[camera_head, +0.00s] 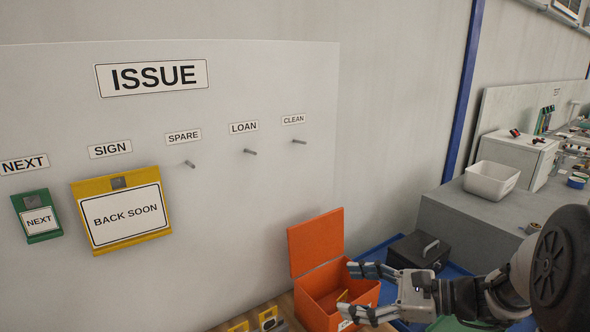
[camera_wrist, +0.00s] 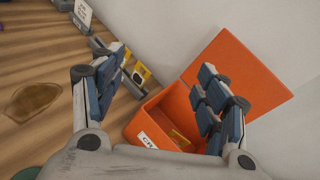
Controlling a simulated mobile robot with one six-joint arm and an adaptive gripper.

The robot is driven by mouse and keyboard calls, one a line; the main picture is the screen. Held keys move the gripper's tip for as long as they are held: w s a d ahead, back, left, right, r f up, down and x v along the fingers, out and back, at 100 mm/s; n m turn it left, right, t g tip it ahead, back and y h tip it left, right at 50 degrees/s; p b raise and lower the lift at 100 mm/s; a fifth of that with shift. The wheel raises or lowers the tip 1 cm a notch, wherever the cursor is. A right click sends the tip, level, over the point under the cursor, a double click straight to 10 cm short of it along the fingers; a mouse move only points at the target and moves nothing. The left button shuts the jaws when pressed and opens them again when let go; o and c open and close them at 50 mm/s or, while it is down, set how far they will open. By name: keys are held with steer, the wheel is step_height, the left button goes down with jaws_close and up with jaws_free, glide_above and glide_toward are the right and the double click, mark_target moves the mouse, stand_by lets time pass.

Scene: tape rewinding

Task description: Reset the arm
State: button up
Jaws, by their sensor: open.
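My gripper (camera_head: 362,291) is at the lower right in the head view, in front of the orange box. In the wrist view my gripper (camera_wrist: 165,95) has its two fingers spread wide with nothing between them. The orange box (camera_head: 314,298) stands with its lid up against the white board. It also shows in the wrist view (camera_wrist: 150,128), partly behind the right finger. A yellow item lies inside the box (camera_wrist: 178,138). My arm reaches in from the right edge of the head view.
A white board (camera_head: 250,200) carries a yellow "BACK SOON" sign (camera_head: 122,212), a green "NEXT" tag (camera_head: 38,217) and bare pegs. Yellow-and-dark items (camera_head: 268,318) lie left of the box. A black case (camera_head: 418,252) sits on a blue tray; a white bin (camera_head: 491,181) stands on the grey counter.

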steer(key=s+a+r+n+g+h, duration=0.1)
steer(key=s+a+n+g+h, duration=0.2)
steer(key=s+n, duration=0.35)
steer(key=s+a+n+g+h, duration=0.2)
steer(key=s+a+n+h, duration=0.15)
steer(key=s, duration=0.65)
steer(key=s+d+n+t+h, duration=0.3)
steer(key=s+d+n+h, duration=0.4)
steer(key=s+n, duration=0.1)
steer(key=shift+s+d+r+n, duration=0.3)
steer(key=shift+s+r+n, duration=0.15)
steer(key=shift+n, duration=0.45)
